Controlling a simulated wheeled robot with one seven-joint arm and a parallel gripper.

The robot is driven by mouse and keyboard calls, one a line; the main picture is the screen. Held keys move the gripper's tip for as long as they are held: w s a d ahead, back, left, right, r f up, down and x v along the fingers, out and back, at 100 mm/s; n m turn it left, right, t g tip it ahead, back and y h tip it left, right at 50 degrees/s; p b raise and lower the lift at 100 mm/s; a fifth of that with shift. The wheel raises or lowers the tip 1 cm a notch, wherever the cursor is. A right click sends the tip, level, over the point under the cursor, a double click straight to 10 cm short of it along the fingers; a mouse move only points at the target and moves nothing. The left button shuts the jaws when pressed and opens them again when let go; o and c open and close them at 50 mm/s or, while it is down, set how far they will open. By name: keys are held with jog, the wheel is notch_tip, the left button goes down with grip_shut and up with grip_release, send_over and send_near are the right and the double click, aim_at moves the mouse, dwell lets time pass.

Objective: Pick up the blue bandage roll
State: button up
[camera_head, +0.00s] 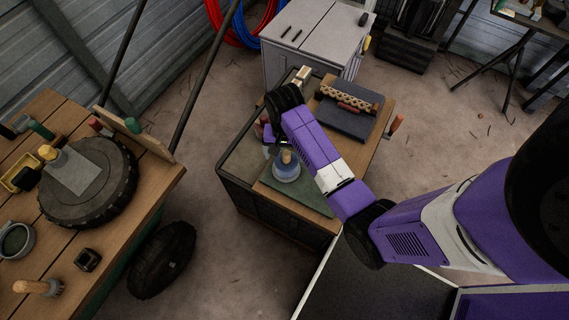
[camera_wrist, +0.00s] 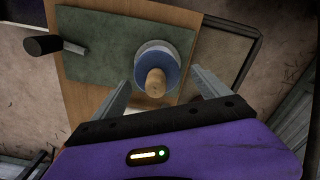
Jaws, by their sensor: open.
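The blue bandage roll (camera_head: 287,174) stands on a green mat (camera_head: 310,199) on the caddy's wooden top, with a tan wooden knob or peg rising from its middle. In the wrist view the roll (camera_wrist: 172,72) shows as a round blue and whitish disc, with the tan peg (camera_wrist: 155,83) pointing toward the camera. My gripper (camera_wrist: 161,78) is open, with one finger on each side of the roll in that view. Nothing is held between the fingers. In the head view my wrist partly hides the gripper, just beyond the roll. I cannot tell whether the fingers touch the roll.
A black-handled tool (camera_wrist: 44,45) lies on the mat's left in the wrist view. A grey cabinet (camera_head: 310,45) stands behind. A workbench (camera_head: 60,115) with a tyre stands at left.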

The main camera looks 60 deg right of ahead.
aim_at(286, 163)
jog(key=shift+s+d+f, duration=0.1)
jog(key=shift+s+f, duration=0.05)
jog(key=shift+f, duration=1.4)
jog(key=shift+s+f, duration=0.1)
jog(key=shift+f, duration=1.45)
grip_shut()
jog(key=shift+r, duration=0.15)
notch_tip(286, 163, up, 20)
jog(key=p, duration=0.4)
